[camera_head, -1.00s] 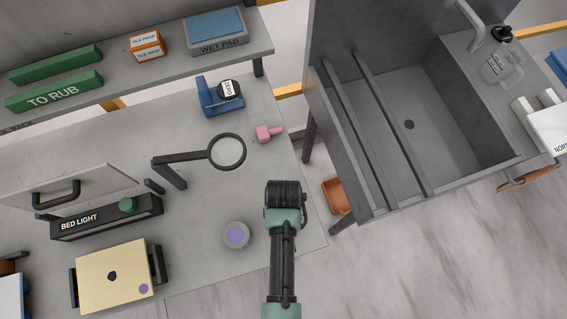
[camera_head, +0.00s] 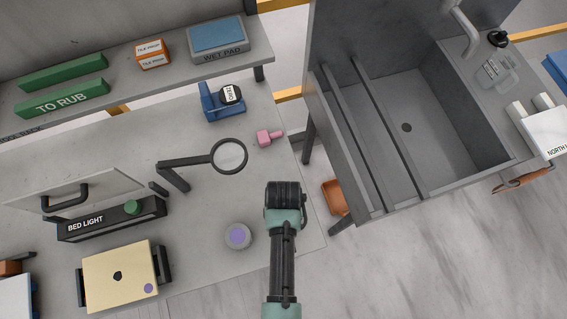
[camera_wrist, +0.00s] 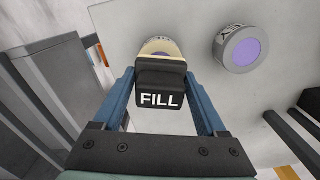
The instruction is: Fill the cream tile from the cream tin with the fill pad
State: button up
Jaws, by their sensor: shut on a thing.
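My gripper (camera_head: 284,188) is over the bench near its right front edge. In the wrist view its blue fingers (camera_wrist: 158,80) are shut on the black fill pad (camera_wrist: 160,98), marked FILL. A cream, rounded part with some purple (camera_wrist: 161,47) shows just past the pad; I cannot tell if it belongs to the pad or a tin. The cream tile (camera_head: 110,288) sits in a dark holder at the lower left, with a black mark and a purple dot. A round grey tin with a purple top (camera_head: 238,235) stands left of my gripper, also in the wrist view (camera_wrist: 240,50). No separate cream tin is clear.
A magnifier on a black arm (camera_head: 228,156), a pink object (camera_head: 268,138) and a blue stand (camera_head: 220,103) are behind. The BED LIGHT box (camera_head: 110,220) is behind the tile. A grey sink (camera_head: 430,110) is right, beyond a gap. Bench between tin and tile is clear.

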jog(key=shift+r+p, duration=2.05)
jog(key=shift+r, duration=0.3)
jog(key=shift+w+f, duration=0.1)
jog(key=shift+f, duration=0.05)
jog(key=shift+w+f+b, duration=0.15)
jog(key=shift+w+b, duration=0.05)
jog(key=shift+b, duration=0.4)
jog(key=w+b, duration=0.6)
jog(key=b, duration=0.8)
jog(key=shift+w+m+b, duration=0.3)
jog(key=shift+w+b, duration=0.05)
jog(key=shift+w, duration=0.05)
jog(key=shift+a+r, duration=0.15)
jog(key=shift+r, duration=0.1)
